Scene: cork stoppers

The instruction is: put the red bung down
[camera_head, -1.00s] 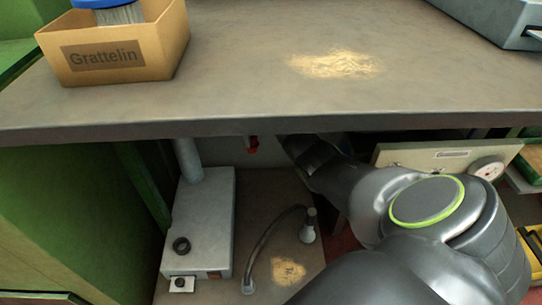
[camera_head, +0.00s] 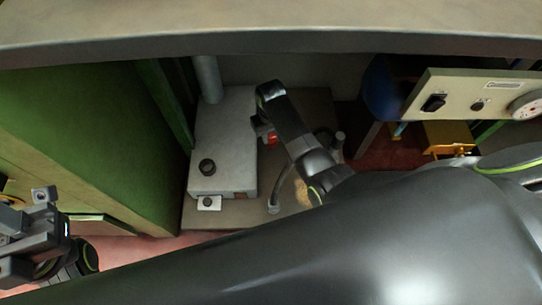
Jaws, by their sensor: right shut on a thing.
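The red bung (camera_head: 270,138) shows as a small red patch beside my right gripper (camera_head: 265,128), mostly hidden by it. My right gripper is shut on the bung, below the upper bench's edge. In the picture it lies at the right edge of a pale grey box; I cannot tell whether the bung touches anything underneath. My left gripper (camera_head: 38,230) is at the lower left, far from the bung. Its fingers are dark and crowded together, so its opening is unclear.
The grey box (camera_head: 228,125) with a black knob (camera_head: 207,166) stands on a low brown surface (camera_head: 232,215). A bent hose (camera_head: 275,192) stands beside it. The upper bench (camera_head: 270,35) overhangs. A green cabinet (camera_head: 90,140) bounds the left; a dial panel (camera_head: 470,95) is right.

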